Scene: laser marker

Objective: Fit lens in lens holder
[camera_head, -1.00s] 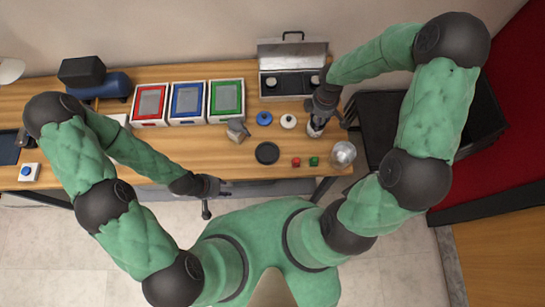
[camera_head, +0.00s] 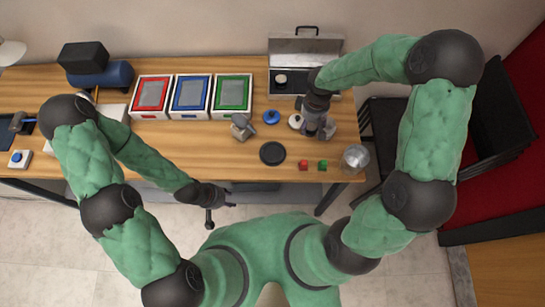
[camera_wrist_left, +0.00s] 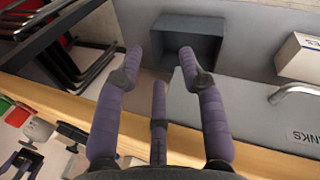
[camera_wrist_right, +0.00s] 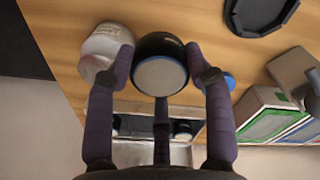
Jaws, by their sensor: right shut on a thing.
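My right gripper (camera_wrist_right: 160,62) is shut on a black-rimmed round piece with a pale face (camera_wrist_right: 160,75), which looks like the lens. In the head view the gripper (camera_head: 318,127) is at the right part of the table, in front of the open case, and hides most of the piece. A grey metal fixture (camera_head: 243,127), perhaps the lens holder, stands to its left; it also shows in the right wrist view (camera_wrist_right: 292,68). My left gripper (camera_head: 213,195) is off the table's front edge. In the left wrist view (camera_wrist_left: 160,52) its fingers are apart and empty.
A whitish round object (camera_wrist_right: 102,45) is beside the held piece. The open case (camera_head: 305,46) and coloured boxes (camera_head: 191,115) are behind.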

